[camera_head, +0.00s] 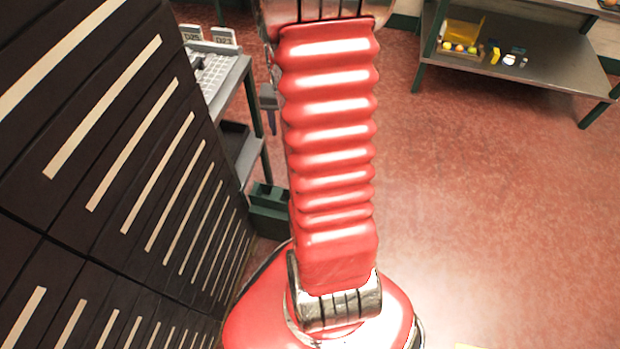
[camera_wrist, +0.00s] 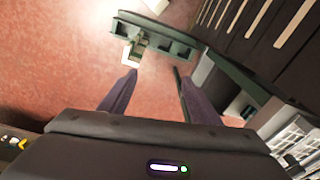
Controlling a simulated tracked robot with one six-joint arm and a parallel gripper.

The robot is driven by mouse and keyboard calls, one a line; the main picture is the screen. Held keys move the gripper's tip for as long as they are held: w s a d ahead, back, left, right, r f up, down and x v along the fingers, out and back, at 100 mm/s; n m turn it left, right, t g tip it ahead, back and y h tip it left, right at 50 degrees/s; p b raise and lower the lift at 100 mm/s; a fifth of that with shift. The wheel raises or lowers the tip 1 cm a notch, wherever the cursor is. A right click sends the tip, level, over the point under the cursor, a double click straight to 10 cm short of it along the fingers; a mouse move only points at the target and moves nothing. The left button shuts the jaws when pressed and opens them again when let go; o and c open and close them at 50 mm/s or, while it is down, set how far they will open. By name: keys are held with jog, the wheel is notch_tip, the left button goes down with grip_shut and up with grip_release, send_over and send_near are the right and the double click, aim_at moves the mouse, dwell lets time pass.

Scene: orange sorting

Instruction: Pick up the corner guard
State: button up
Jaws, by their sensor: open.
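I cannot make out the corner guard for certain. In the head view, a small yellow piece (camera_head: 495,55) stands on the grey table at the back right, but it is too small to identify. My gripper (camera_wrist: 157,77) shows in the wrist view with its two dark purple fingers wide apart. Nothing is between the fingers but red floor seen beyond them. In the head view my red arm fills the middle, and the gripper is not clearly seen there.
The grey table (camera_head: 545,80) holds a yellow-backed box (camera_head: 462,36) of small balls and a white item (camera_head: 509,60). Dark slotted panels (camera_head: 120,150) line the left. A dark green box (camera_head: 268,212) stands by a shelf unit (camera_head: 232,80). The red floor at right is open.

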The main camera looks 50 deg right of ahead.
jog(key=s+d+f+m, duration=0.2)
jog(key=s+d+f, duration=0.2)
jog(key=f, duration=0.4)
jog(key=shift+s+d+g+y, duration=0.15)
jog(key=shift+d+g+y, duration=0.2)
jog(key=shift+d, duration=0.5)
jog(key=shift+f, duration=0.2)
notch_tip(320, 180, down, 8)
jog(key=shift+f, duration=0.2)
jog(key=shift+f, duration=2.6)
jog(key=shift+c, duration=0.5)
grip_shut()
